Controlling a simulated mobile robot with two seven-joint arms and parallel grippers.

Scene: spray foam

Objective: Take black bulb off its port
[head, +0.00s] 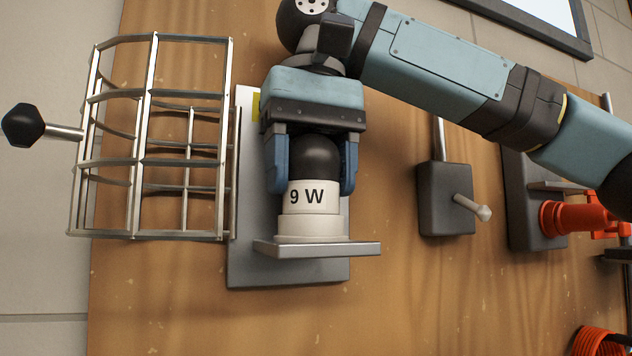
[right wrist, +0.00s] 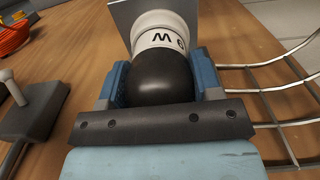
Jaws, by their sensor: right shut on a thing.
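The black bulb (head: 320,158) has a dark round top and a white collar marked "9 W" (head: 311,197). It stands upright at a pale port (head: 309,225) on a metal shelf of a grey wall plate. My right gripper (head: 312,185) comes from above, its blue fingers on either side of the bulb, shut on it. In the right wrist view the black dome (right wrist: 162,78) sits between the fingers, with the white collar beyond. I cannot tell whether the collar is seated in the port or slightly raised. My left gripper is not in view.
An open wire cage (head: 150,140) with a black knob (head: 22,125) stands left of the bulb. A grey switch box with a lever (head: 445,200) and a red valve-like fitting (head: 575,218) are to the right. An orange coil (head: 600,343) is at lower right.

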